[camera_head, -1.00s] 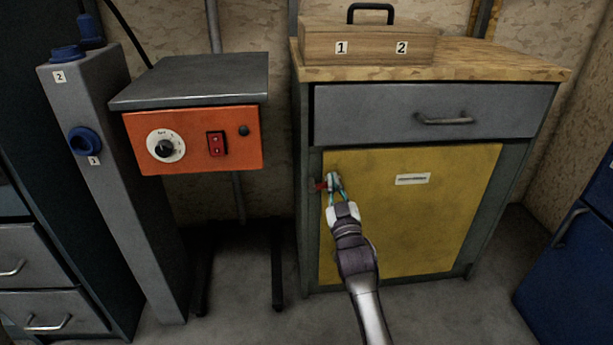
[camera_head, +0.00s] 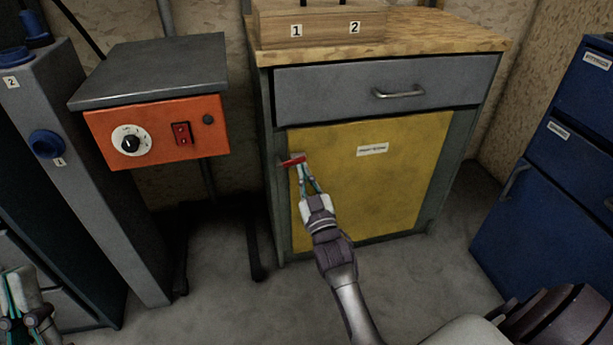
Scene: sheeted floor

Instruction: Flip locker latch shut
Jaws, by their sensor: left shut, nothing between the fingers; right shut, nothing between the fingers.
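The yellow locker door (camera_head: 385,180) is closed flush in the grey cabinet. Its red latch (camera_head: 293,160) sits at the door's upper left edge, lying nearly level across the gap between the frame and the door, its right end slightly higher. My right gripper (camera_head: 303,168) is shut and empty, its fingertips at the latch's right end, just below and in front of it. I cannot tell whether they touch. My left gripper (camera_head: 18,308) is shut and empty at the bottom left corner, far from the latch and partly cut off by the picture's edge.
Above the door is a grey drawer (camera_head: 385,92) under a wooden top (camera_head: 430,38) with a wooden box (camera_head: 325,27). An orange control box (camera_head: 160,133) stands to the left, blue drawers (camera_head: 545,190) to the right. Bare floor (camera_head: 400,275) lies in front.

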